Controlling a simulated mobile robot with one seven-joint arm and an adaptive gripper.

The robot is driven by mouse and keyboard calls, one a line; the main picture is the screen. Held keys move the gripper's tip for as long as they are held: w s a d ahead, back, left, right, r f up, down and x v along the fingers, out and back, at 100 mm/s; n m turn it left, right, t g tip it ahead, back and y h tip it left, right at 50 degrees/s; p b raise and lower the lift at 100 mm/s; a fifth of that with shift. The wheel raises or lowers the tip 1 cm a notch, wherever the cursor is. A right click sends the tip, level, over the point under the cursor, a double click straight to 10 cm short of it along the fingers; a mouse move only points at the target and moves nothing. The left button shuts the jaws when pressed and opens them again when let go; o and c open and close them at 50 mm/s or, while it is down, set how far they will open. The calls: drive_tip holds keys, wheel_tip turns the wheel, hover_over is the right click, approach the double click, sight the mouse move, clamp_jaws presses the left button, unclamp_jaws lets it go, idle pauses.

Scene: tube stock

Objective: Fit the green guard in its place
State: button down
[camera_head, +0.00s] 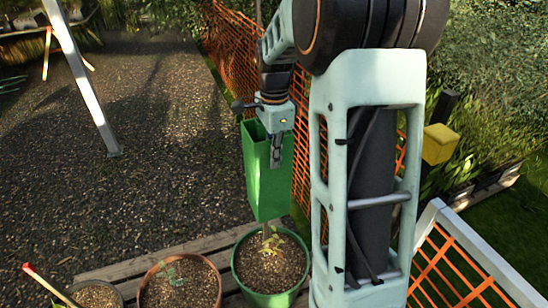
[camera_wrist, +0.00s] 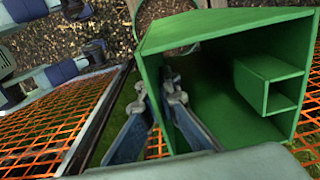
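The green guard (camera_head: 268,180) is a tall, square, open-ended tube, roughly upright in the head view. My gripper (camera_head: 276,158) is at its upper part. In the wrist view the guard (camera_wrist: 225,28) fills the right side, with a smaller square channel (camera_wrist: 268,85) inside. The fingers of my gripper (camera_wrist: 160,115) lie on either side of its left wall and pinch it. A green pot (camera_head: 270,298) with soil and a small yellowish plant (camera_head: 272,243) stands below the guard. The guard's lower end is near the plant's top; the exact gap is unclear.
A brown pot (camera_head: 180,290) with a seedling and another pot (camera_head: 97,296) stand left of the green pot on wooden slats (camera_head: 190,248). A red-tipped stick (camera_head: 50,284) leans at lower left. Orange mesh fencing (camera_head: 232,50) runs behind. Open gravel (camera_head: 130,180) lies left.

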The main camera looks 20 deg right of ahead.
drive_tip(key=b, duration=0.4)
hover_over(274, 212)
drive_tip(key=shift+w+f, duration=0.1)
drive_tip(key=shift+f, duration=3.55)
drive_tip(key=shift+f+b, duration=2.5)
drive_tip(key=shift+f, duration=1.1)
drive_tip(key=shift+f+b, duration=2.3)
drive_tip(key=shift+f, duration=1.55)
